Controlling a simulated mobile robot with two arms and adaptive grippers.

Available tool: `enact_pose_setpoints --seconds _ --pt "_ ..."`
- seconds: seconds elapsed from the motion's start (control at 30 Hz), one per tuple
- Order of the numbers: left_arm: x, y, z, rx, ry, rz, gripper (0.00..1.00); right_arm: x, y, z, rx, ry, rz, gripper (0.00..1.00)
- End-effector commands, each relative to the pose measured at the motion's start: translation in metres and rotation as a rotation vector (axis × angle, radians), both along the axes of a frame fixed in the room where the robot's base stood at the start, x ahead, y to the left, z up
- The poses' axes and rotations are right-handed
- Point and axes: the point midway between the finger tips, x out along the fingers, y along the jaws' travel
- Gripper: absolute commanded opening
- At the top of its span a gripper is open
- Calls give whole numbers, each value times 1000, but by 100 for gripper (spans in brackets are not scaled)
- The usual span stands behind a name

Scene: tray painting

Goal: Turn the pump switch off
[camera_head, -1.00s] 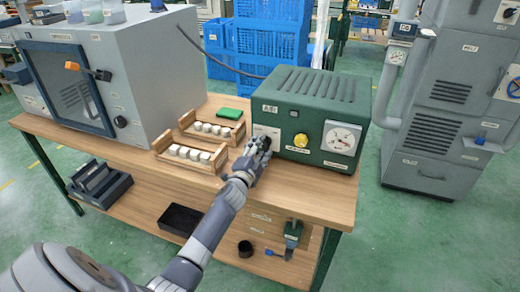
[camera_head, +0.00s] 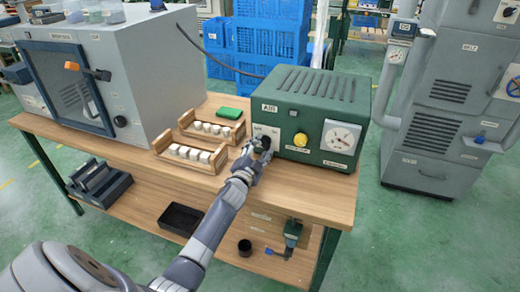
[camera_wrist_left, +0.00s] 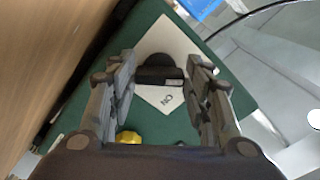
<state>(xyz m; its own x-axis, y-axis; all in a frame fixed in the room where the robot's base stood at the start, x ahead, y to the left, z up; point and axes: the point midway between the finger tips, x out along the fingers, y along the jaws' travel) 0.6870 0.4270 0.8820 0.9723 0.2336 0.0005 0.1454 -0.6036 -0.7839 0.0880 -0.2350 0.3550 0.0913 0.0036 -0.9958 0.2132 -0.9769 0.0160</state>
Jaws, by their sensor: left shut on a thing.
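The dark green pump box (camera_head: 316,110) stands at the right end of the wooden bench. Its front has a black rotary switch knob (camera_head: 266,141) on a white plate, a yellow knob (camera_head: 301,138) and a round gauge (camera_head: 341,138). My left gripper (camera_head: 261,149) is at the switch, shut on the black knob. In the left wrist view the knob (camera_wrist_left: 159,68) sits between the two fingers, on the white plate (camera_wrist_left: 166,36) with an "ON" mark beside it. The fingers partly hide the knob in the head view. My right gripper is not in view.
Two wooden racks of white blocks (camera_head: 190,165) and a green pad (camera_head: 229,113) lie left of the box. A grey cabinet (camera_head: 135,75) fills the bench's left. Blue crates (camera_head: 270,30) stand behind. A grey machine (camera_head: 440,100) stands at right across open floor.

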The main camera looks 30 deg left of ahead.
Motion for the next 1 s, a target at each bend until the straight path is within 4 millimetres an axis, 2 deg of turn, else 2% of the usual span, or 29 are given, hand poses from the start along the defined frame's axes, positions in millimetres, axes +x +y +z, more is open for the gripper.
enact_pose_setpoints --seconds 0.07,0.1,0.17,0.63,0.77,1.0 --pt "0 0 -2 0 3 0 22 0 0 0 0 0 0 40" --pt "0 0 -2 0 3 0 55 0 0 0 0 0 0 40" --pt "0 0 -1 0 3 0 66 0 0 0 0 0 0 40" --pt "-6 -2 -1 2 2 0 66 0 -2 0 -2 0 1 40" --pt "-21 -5 -2 1 3 0 66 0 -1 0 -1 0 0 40" --pt "-62 -15 -2 1 4 0 66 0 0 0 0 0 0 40"
